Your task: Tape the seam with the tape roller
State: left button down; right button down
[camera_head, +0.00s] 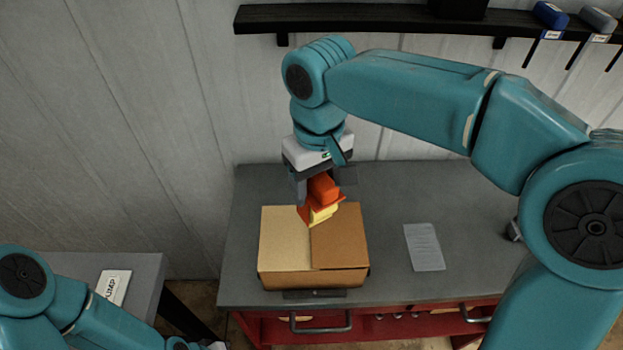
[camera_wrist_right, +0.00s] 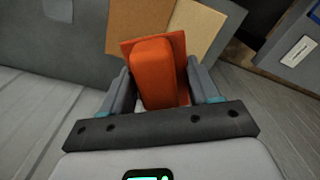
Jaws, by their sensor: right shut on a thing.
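A closed cardboard box (camera_head: 285,245) sits on the grey workbench, with a light flap on the left and a browner flap on the right meeting at a seam. My right gripper (camera_head: 322,188) is shut on an orange tape roller (camera_head: 323,187) with a yellowish part at its lower end. It holds the roller over the far part of the box top, near the seam. I cannot tell whether the roller touches the box. In the right wrist view the roller (camera_wrist_right: 152,75) sits between both fingers, with the box (camera_wrist_right: 190,28) beyond. My left arm shows at the lower left, but its gripper is not clearly visible.
The grey workbench (camera_head: 400,190) has free room right of the box, where a pale sheet (camera_head: 424,247) lies. Red drawers (camera_head: 400,322) are below. A dark shelf (camera_head: 370,18) with tools hangs on the wall. A side table (camera_head: 140,275) stands at left.

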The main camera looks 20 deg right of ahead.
jog(key=shift+w, duration=0.2)
jog(key=shift+d+f, duration=0.15)
jog(key=shift+f, duration=0.05)
jog(key=shift+s+f+b, duration=0.2)
jog(key=shift+f+b, duration=0.3)
jog(key=shift+f, duration=0.1)
jog(key=f+b, duration=0.2)
jog(key=f, duration=0.1)
jog(key=shift+w+f+b, duration=0.2)
jog(key=shift+f+b, duration=0.1)
jog(key=shift+s+f, duration=0.1)
jog(key=shift+s, duration=0.05)
